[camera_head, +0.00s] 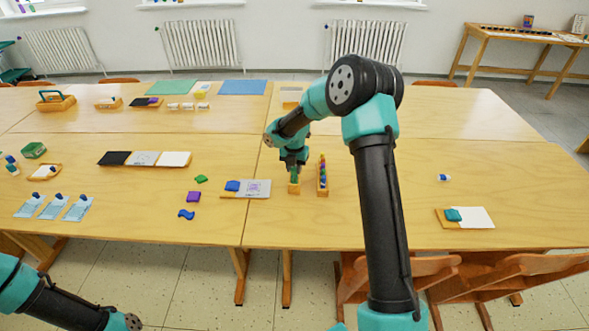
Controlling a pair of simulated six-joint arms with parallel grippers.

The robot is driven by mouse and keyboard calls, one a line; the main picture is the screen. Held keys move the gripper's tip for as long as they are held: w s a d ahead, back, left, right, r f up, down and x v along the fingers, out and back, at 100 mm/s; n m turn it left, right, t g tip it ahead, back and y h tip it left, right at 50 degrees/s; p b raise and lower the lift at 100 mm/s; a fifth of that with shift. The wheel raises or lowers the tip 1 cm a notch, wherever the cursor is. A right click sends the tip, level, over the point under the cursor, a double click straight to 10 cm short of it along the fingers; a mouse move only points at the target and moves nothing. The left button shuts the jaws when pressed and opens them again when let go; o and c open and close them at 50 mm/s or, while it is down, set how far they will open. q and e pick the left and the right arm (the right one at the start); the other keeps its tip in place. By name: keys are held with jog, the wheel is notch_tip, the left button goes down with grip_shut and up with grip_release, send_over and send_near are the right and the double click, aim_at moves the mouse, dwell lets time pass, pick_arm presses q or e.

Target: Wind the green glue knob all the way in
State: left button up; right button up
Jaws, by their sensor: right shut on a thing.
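My right gripper (294,171) points down over the middle table. It is shut on the green glue knob (294,174), a small green piece that shows just below its fingers. The knob is mostly hidden by the fingers. Below it stands a small wooden holder (294,188), upright on the table. Only part of my left arm shows at the bottom left corner; its gripper is out of view.
A narrow wooden rack (323,190) with coloured items stands close to the right of the holder. A white sheet on a tray (475,217) lies farther right. The table between is clear.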

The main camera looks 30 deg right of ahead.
jog(key=n, duration=0.3)
jog(key=shift+n, duration=0.4)
jog(key=n, duration=0.4)
jog(key=o, duration=1.5)
jog(key=shift+c, duration=0.2)
jog(key=m, duration=0.5)
jog(key=shift+m, duration=0.4)
jog(key=m, duration=0.5)
jog(key=shift+m, duration=0.4)
